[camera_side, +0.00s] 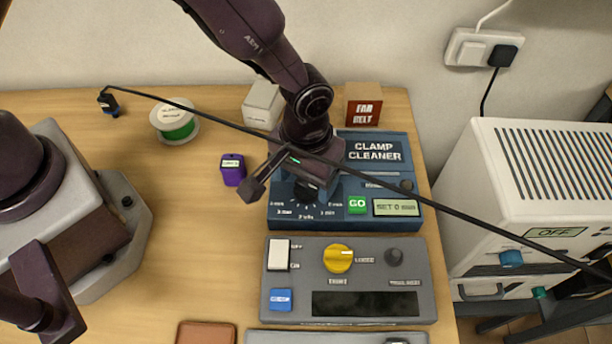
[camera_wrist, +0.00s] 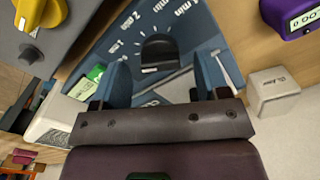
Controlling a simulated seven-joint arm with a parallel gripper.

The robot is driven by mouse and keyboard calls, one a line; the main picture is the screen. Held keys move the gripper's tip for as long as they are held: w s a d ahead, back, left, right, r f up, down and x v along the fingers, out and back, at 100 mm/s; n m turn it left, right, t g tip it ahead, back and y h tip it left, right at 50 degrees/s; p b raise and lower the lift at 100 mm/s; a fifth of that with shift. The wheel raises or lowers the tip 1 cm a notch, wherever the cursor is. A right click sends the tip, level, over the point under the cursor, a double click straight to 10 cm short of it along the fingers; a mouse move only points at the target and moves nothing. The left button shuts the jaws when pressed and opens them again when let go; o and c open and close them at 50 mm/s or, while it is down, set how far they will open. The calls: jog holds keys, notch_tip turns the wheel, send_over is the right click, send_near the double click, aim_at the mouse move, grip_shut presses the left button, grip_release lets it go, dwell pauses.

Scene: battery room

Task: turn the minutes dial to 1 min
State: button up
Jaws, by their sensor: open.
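The minutes dial is a black knob (camera_side: 303,191) on the blue clamp cleaner panel (camera_side: 374,172), with minute marks around its front side. The knob (camera_wrist: 158,52) also shows in the wrist view, ahead of and roughly between my fingertips. The panel's display (camera_side: 396,208) appears to read "SET 0 min". A green GO button (camera_side: 357,205) sits left of the display. My gripper (camera_side: 290,183) hangs over the panel at the dial, with its fingers (camera_wrist: 162,76) open and apart. I cannot tell the knob's exact pointing or whether a finger touches it.
A grey panel with a yellow knob (camera_side: 338,258) lies in front. A purple timer (camera_side: 232,169) stands left of the blue panel. A white box (camera_side: 263,104) and a brown box (camera_side: 362,104) stand behind. A dark cable (camera_side: 450,209) crosses the side view. Bare wood is at left.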

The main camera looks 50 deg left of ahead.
jog(key=shift+f, duration=0.35)
jog(key=c, duration=0.9)
jog(key=shift+c, duration=0.2)
jog(key=shift+m, duration=2.8)
jog(key=o, duration=0.9)
